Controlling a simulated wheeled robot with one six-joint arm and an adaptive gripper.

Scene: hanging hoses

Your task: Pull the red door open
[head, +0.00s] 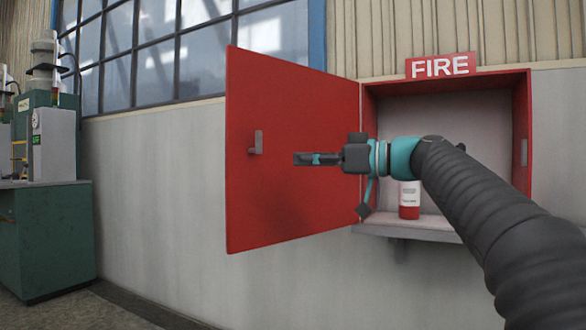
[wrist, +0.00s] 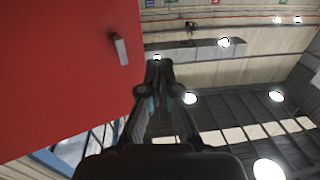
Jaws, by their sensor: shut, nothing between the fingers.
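The red door (head: 290,200) stands swung wide open to the left of its cabinet in the head view. Its small grey handle (head: 256,143) is near the door's free left edge. My gripper (head: 297,159) is in front of the door's inner face, shut and empty, pointing left, to the right of the handle in the picture. In the wrist view the door (wrist: 60,80) fills the upper left with its handle (wrist: 121,50). My gripper (wrist: 160,65) shows there with its fingers together, to the right of the handle and apart from it.
The open red cabinet (head: 526,140) holds a red and white cylinder (head: 409,200) on its floor. A FIRE sign (head: 440,65) sits on top. A green machine (head: 50,230) stands at the far left. Bare wall (head: 160,190) lies between it and the door.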

